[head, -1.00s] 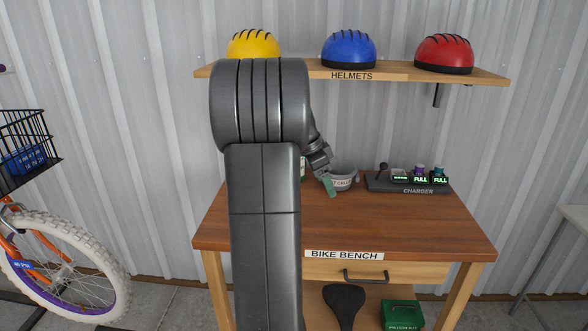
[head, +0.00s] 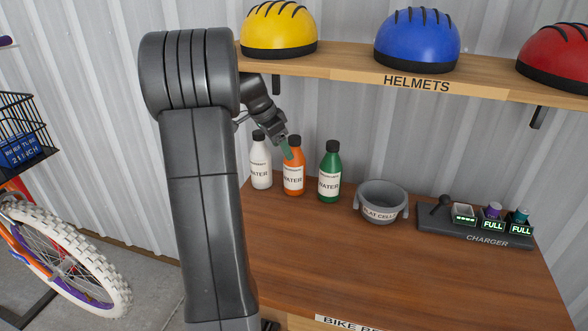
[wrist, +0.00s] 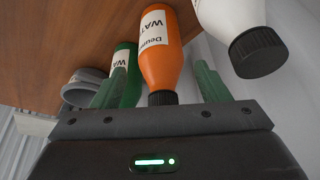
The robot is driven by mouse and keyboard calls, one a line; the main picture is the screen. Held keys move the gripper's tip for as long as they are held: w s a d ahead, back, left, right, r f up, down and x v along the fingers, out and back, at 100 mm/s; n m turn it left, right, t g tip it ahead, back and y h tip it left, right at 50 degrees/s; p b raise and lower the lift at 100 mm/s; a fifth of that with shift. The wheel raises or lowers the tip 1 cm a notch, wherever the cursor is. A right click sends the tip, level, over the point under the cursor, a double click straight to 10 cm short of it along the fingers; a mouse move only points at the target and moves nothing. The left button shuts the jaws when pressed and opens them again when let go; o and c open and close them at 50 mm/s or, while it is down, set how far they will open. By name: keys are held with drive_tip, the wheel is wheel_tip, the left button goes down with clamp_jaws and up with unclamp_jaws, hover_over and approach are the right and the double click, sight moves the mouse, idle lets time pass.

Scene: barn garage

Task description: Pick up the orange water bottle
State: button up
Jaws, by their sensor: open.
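The orange water bottle (head: 293,178) stands upright on the bench between a white bottle (head: 260,166) and a green bottle (head: 329,177). Its black cap is at the top, and my gripper (head: 287,148) partly covers its upper part. In the wrist view the orange bottle (wrist: 162,55) appears upside down, its cap pointing toward my gripper (wrist: 160,88). The two green fingers are open, one on each side of the orange bottle's neck region. Whether they touch it is not clear. The green bottle (wrist: 124,62) is behind the left finger, and the white bottle (wrist: 232,28) is beyond the right finger.
A grey bowl (head: 381,203) and a charger (head: 475,228) stand on the wooden bench (head: 400,265) to the right. A shelf (head: 350,72) with yellow, blue and red helmets hangs above. A bicycle (head: 60,260) is at the left. The front of the bench top is clear.

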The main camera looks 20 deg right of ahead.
sight(292, 138)
drive_tip(key=d, duration=0.3)
drive_tip(key=d+f+p, duration=0.1)
drive_tip(key=shift+w+d, duration=0.3)
drive_tip(key=shift+d, duration=0.05)
drive_tip(key=shift+f, duration=0.1)
clamp_jaws()
